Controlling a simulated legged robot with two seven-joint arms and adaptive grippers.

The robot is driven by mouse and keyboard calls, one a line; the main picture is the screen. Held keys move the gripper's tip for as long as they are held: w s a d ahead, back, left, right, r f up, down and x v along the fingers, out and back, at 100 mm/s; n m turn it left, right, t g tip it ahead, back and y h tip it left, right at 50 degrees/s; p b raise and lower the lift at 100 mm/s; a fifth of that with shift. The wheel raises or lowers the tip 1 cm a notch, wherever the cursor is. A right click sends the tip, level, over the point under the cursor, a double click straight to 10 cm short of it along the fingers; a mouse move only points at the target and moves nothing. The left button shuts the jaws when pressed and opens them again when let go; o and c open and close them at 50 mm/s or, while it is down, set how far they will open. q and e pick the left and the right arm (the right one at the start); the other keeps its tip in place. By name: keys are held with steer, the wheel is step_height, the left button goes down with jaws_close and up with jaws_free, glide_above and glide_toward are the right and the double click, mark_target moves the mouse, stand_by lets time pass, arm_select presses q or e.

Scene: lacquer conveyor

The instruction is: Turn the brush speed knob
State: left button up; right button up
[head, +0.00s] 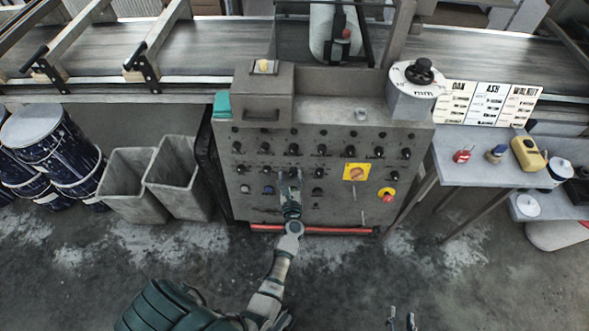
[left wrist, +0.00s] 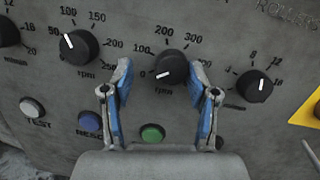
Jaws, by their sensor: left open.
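My left gripper (left wrist: 160,72) is open, with one blue-padded finger on each side of this knob's lower part. I cannot tell whether the pads touch it. In the head view my left gripper (head: 291,178) is at the panel's lower middle and mostly hides the knob. No brush label is readable. My right gripper (head: 401,319) shows only two separated fingertips at the bottom edge.
Neighbouring knobs sit left (left wrist: 78,46) and right (left wrist: 255,85). A green button (left wrist: 152,133) lies below, between the fingers. The panel also has a yellow-plated switch (head: 356,172) and a red stop button (head: 387,194). Grey bins (head: 178,178) stand left, a side table (head: 470,178) right.

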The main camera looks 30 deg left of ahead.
arm_select(q)
steer(key=shift+a, duration=0.1)
steer(key=shift+d+r, duration=0.15)
steer(key=shift+d, duration=0.1)
steer(key=shift+d+r, duration=0.2)
steer(key=shift+d, duration=0.4)
steer(key=shift+d+r, duration=0.2)
steer(key=shift+d, duration=0.35)
steer(key=c, duration=1.1)
steer(key=shift+s+a, duration=0.1)
steer(key=shift+a, duration=0.45)
jaws_close()
steer(key=shift+a+f, duration=0.15)
steer(key=shift+a, duration=0.1)
steer(key=shift+w+d, duration=0.2)
steer(key=shift+d, duration=0.05)
steer(key=shift+m, duration=0.3)
arm_select(e)
steer(key=shift+w+d+f, duration=0.1)
steer(key=shift+d+f, duration=0.1)
steer(key=shift+d, duration=0.6)
